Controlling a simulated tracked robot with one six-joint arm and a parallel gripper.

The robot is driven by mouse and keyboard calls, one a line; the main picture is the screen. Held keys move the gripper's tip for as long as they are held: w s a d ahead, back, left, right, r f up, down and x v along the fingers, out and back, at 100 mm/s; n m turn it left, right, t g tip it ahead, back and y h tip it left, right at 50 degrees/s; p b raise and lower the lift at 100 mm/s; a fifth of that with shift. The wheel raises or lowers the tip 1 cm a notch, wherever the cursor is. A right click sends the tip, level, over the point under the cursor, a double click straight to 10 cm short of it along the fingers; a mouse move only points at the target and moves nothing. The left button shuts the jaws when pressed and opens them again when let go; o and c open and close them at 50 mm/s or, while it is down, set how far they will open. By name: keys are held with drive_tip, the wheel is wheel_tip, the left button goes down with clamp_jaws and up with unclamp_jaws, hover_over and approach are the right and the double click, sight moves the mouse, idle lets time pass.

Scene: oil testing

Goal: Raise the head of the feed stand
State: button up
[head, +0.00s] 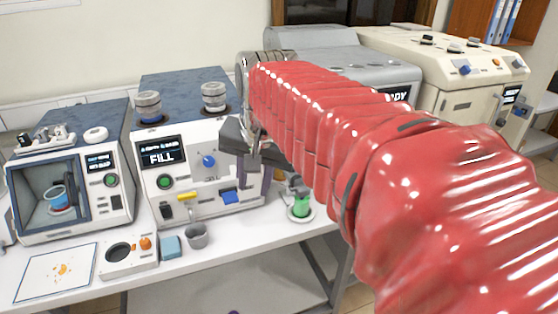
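I cannot clearly tell which part is the feed stand. A small grey stand-like part (298,187) shows just right of the middle machine, above a green vessel (301,207) on a white round base; my red-sleeved arm partly hides this area. My gripper (250,150) is dark grey and points down in front of the right part of the middle machine (185,130), whose display reads "FILL".
A left machine (72,170) has a windowed chamber with a blue cup. A metal cup (196,236), a light-blue block (171,246) and a white tray with an orange knob (128,257) stand in front. Grey (325,50) and cream (440,75) machines stand behind my arm.

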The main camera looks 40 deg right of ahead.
drive_tip(key=w+d+r+m, duration=0.1)
drive_tip(key=w+d+m, duration=0.1)
drive_tip(key=d+m, duration=0.3)
drive_tip(key=w+d+r+m+g, duration=0.1)
drive_tip(key=d+m, duration=0.5)
drive_tip(key=d, duration=0.8)
drive_tip(key=shift+w+d+r+g, duration=0.3)
drive_tip(key=shift+w+r, duration=0.5)
drive_tip(key=shift+w, duration=0.15)
drive_tip(key=shift+f, duration=0.1)
hover_over(299, 188)
drive_tip(key=d, duration=0.2)
drive_tip(key=x, duration=0.4)
drive_tip(key=s+x, duration=0.1)
drive_tip(key=x, duration=0.3)
drive_tip(key=s+a+x, duration=0.1)
drive_tip(key=x, duration=0.4)
drive_tip(key=shift+a+f, duration=0.1)
drive_tip(key=shift+f, duration=0.25)
clamp_jaws()
drive_tip(key=shift+r, duration=0.1)
